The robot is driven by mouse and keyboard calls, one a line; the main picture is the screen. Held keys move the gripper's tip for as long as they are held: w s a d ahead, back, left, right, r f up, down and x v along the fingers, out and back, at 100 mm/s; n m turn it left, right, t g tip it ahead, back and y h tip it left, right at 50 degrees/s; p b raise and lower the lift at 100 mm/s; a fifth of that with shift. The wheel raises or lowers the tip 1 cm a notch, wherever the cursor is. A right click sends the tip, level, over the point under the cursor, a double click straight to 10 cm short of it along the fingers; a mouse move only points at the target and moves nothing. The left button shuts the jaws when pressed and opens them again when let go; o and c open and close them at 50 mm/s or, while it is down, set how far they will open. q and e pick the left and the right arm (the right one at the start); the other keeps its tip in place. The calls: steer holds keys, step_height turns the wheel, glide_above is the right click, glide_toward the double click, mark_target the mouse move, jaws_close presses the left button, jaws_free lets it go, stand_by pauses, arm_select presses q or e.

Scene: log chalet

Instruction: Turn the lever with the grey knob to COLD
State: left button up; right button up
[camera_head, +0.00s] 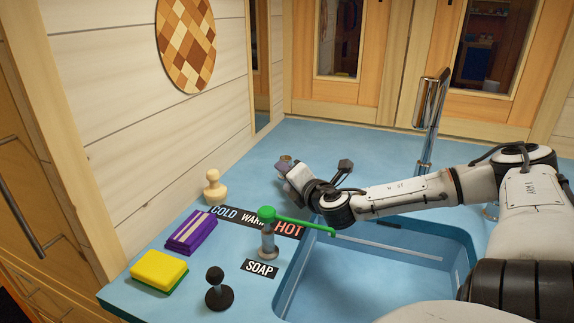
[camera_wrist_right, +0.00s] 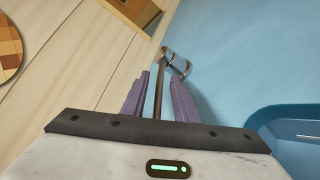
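The right arm comes in from the right in the head view, and my right gripper (camera_head: 287,166) is low over the back of the blue counter. A small greyish knob (camera_head: 286,158) shows at its tip, and most of what is below it is hidden. In the right wrist view my two purple fingers (camera_wrist_right: 159,78) stand apart, with a thin brownish bar (camera_wrist_right: 160,90) between them. A shiny metal piece (camera_wrist_right: 176,62) is just beyond the fingertips. A COLD WARM HOT label strip (camera_head: 254,218) lies nearer the front. My left gripper is not in view.
A lever with a green knob (camera_head: 267,213) points right past HOT. The sink (camera_head: 372,275) and chrome faucet (camera_head: 430,115) are right.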

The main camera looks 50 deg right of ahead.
mark_target(287, 187)
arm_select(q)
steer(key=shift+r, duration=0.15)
